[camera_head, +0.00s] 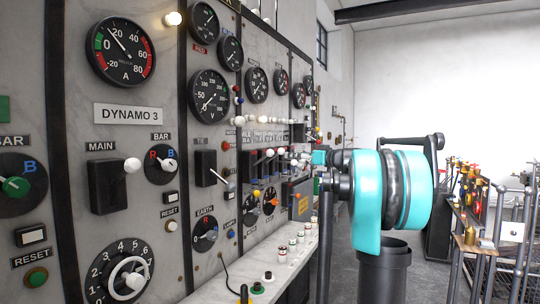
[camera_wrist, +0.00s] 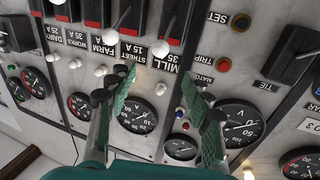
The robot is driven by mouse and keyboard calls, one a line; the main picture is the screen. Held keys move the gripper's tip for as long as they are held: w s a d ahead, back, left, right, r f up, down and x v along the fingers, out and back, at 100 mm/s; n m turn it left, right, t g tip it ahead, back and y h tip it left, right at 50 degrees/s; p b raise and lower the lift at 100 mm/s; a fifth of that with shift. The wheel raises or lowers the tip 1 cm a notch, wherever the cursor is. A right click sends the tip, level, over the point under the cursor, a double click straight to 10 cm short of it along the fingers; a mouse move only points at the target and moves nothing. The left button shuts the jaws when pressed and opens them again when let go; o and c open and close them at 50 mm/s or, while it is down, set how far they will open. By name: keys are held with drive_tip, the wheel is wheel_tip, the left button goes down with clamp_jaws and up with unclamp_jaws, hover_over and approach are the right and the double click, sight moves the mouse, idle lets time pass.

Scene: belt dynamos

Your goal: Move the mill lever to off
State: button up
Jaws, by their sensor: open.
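My gripper (camera_wrist: 160,82) is open and empty in the upside-down wrist view, its two green-padded fingers spread before the panel. The MILL 15 A label (camera_wrist: 168,60) shows just past the fingertips, between them. A lever with a white ball knob (camera_wrist: 160,48) stands close to this label, apart from the fingers. It is angled in the picture; I cannot tell for sure whether its base is the mill switch or the one beside it. In the head view, my teal arm stands before the panel at right of centre, and the small lever labels there are too small to read.
Neighbouring switches include one with a white knob (camera_wrist: 110,37) by the FARM label. Gauges (camera_wrist: 138,115) and small coloured buttons surround them. A ledge (camera_head: 262,262) runs below the panel. A tool rack (camera_head: 470,190) stands at right. Open floor shows beyond my arm.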

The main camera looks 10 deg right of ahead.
sight(273, 154)
drive_tip(key=x, duration=1.4)
drive_tip(key=shift+a, duration=0.15)
clamp_jaws()
